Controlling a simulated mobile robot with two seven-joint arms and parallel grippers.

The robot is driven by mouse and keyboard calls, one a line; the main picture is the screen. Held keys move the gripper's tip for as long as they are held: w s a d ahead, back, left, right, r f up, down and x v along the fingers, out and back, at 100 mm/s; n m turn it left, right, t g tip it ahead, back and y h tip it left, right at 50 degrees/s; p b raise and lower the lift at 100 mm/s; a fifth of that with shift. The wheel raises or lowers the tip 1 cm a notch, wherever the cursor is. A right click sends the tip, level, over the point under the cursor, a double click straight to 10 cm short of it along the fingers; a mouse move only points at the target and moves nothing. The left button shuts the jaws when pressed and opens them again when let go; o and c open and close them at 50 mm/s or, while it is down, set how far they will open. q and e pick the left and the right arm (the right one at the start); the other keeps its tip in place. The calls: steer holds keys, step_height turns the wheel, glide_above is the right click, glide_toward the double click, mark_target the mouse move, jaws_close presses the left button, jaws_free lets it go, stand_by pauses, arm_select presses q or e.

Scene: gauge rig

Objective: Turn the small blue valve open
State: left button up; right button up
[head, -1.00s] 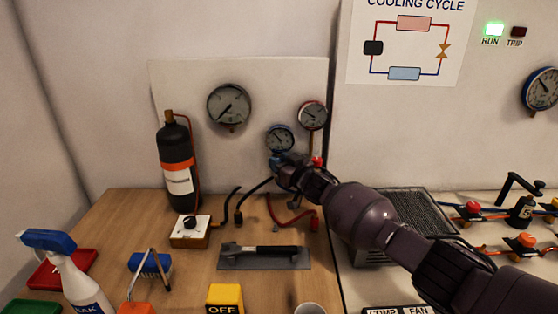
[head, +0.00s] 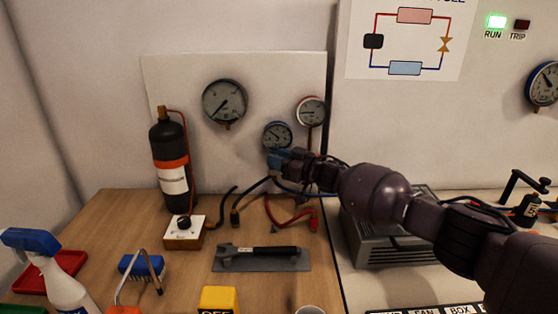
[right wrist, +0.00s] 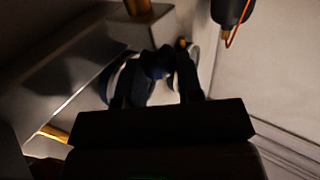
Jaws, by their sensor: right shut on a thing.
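The small blue valve (head: 274,159) is below the small blue-rimmed gauge (head: 277,135) on the pale back panel. My right gripper (head: 284,161) reaches it from the right and is shut on it, hiding most of it. In the right wrist view the dark fingers (right wrist: 158,80) stand on either side of a dark blue part of the valve (right wrist: 155,62). That view is dim, so the handle's angle cannot be told. My left gripper is not in view.
A red-rimmed gauge (head: 311,111) is close above my right gripper, with black and red hoses (head: 290,222) below. A black cylinder (head: 171,165) stands to the left. A trowel (head: 262,258), a brush (head: 141,267) and a spray bottle (head: 60,275) are on the bench.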

steer(key=o, duration=0.8)
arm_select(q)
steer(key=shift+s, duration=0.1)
arm_select(e)
steer(key=shift+o, duration=0.6)
steer(key=shift+r, duration=0.1)
steer(key=shift+d, duration=0.15)
